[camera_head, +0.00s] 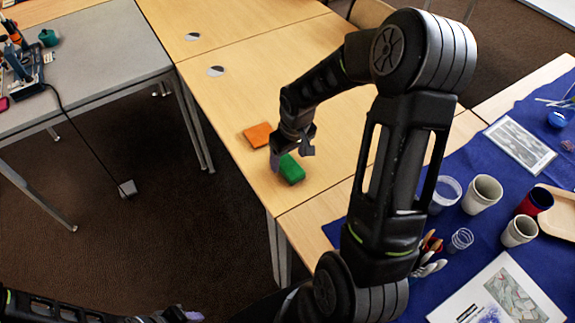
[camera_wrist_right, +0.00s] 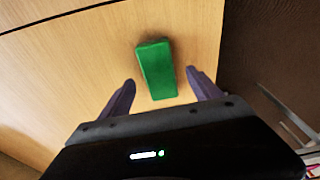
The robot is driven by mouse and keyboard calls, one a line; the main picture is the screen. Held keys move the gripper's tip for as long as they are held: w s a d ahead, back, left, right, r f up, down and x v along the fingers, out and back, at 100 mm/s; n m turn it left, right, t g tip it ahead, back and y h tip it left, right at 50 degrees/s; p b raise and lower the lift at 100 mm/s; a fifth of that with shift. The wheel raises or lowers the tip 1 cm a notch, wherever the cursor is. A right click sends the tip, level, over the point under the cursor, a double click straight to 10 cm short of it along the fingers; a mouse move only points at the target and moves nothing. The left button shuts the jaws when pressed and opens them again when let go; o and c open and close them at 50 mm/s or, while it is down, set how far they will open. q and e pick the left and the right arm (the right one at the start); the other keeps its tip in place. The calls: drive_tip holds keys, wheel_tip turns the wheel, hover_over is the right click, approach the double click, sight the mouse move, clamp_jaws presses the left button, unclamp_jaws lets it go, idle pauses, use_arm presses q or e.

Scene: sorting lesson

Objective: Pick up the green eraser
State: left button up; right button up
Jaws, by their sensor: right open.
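The green eraser (camera_head: 291,170) is a block lying on the wooden table near its left edge. It also shows whole in the right wrist view (camera_wrist_right: 156,70). My right gripper (camera_head: 279,160) is just beside it in the head view, partly overlapping it. In the right wrist view its two purple fingers (camera_wrist_right: 160,84) are apart, one to each side of the eraser's near end, with gaps on both sides. Nothing is held. My left gripper (camera_head: 190,316) shows only in part at the bottom edge of the head view; its jaws cannot be made out.
An orange block (camera_head: 257,134) lies on the table close behind the eraser. A blue cloth (camera_head: 463,188) at the right bears several cups and a framed picture (camera_head: 519,145). A grey table (camera_head: 100,62) stands at the left across a floor gap. The wooden table behind is mostly clear.

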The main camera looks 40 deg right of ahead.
sight(288, 164)
drive_tip(key=f, duration=0.3)
drive_tip(key=shift+w+d+f, duration=0.1)
drive_tip(key=shift+w+f, duration=0.25)
drive_tip(key=shift+c, duration=0.3)
drive_tip(key=c, duration=1.4)
wheel_tip(288, 164, up, 10)
idle(0.5)
